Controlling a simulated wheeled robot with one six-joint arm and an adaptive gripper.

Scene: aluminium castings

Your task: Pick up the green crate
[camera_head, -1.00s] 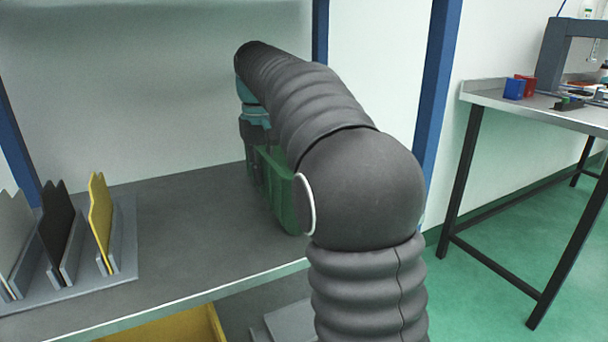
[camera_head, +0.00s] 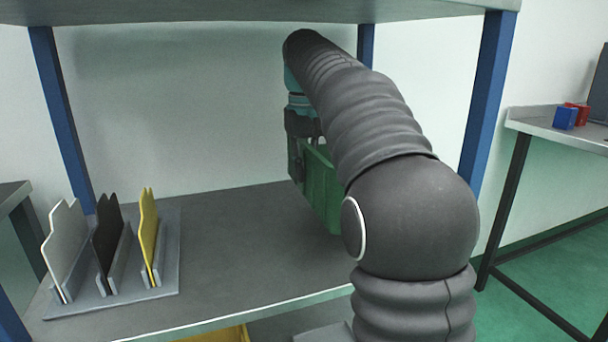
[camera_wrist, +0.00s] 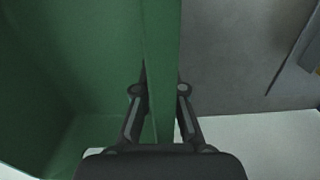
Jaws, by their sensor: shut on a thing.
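The green crate (camera_head: 322,190) is at the shelf's right side in the head view, partly hidden behind my arm. My gripper (camera_head: 302,140) points down at its rim and is partly hidden by my wrist. In the wrist view, my gripper's fingers (camera_wrist: 160,88) are shut on one wall of the green crate (camera_wrist: 162,45), one finger on each side. The crate's inside fills the left of that view. The crate looks roughly upright; I cannot tell whether its base touches the shelf.
The grey shelf (camera_head: 235,240) has a rack (camera_head: 170,270) with white, black and yellow panels at the left. Blue posts (camera_head: 487,110) and an upper shelf (camera_head: 200,10) frame the space. Bare shelf lies between rack and crate. A table (camera_head: 560,130) stands right.

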